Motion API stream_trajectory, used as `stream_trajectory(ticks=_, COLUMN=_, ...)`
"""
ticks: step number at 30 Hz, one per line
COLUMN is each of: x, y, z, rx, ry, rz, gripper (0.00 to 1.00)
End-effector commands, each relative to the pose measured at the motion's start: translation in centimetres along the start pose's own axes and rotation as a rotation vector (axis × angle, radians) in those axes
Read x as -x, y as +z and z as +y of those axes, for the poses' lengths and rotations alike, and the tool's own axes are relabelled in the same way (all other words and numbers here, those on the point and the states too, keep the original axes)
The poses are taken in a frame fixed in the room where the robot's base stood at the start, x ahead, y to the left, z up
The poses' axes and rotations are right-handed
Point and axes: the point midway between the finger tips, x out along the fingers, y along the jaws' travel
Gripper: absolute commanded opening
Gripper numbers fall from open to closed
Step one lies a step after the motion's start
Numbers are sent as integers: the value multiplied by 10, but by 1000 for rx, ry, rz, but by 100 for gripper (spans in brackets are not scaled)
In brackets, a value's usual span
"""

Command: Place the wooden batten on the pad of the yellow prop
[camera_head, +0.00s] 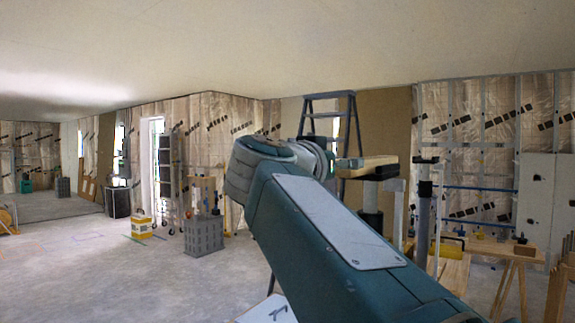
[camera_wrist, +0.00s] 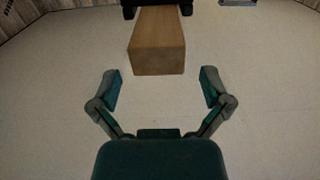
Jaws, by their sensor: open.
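The wooden batten (camera_wrist: 157,45) shows end-on in the wrist view, just beyond and between my fingertips, with clear space around it. My gripper (camera_wrist: 161,88) is open and empty, its two fingers spread to either side. A dark support shows at the far end of the batten. In the head view the pale batten (camera_head: 362,164) lies roughly level at a dark-topped stand, just past my wrist; my arm hides most of my gripper there. I cannot tell which upright is the yellow prop; its yellow parts and pad are not clearly visible.
A dark-topped grey post (camera_head: 425,195) stands right of the batten. A stepladder (camera_head: 330,105) is behind it. A wooden trestle table (camera_head: 490,247) is at the right.

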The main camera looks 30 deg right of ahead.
Motion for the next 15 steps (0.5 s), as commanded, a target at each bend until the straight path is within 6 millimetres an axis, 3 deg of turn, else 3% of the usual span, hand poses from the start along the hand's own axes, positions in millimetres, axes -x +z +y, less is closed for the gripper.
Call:
stream_trajectory(ticks=6, x=39, y=0, z=-2, rx=1, ry=-6, rz=2, gripper=98)
stream_trajectory(ticks=15, x=78, y=0, z=-2, rx=1, ry=-4, rz=1, gripper=98)
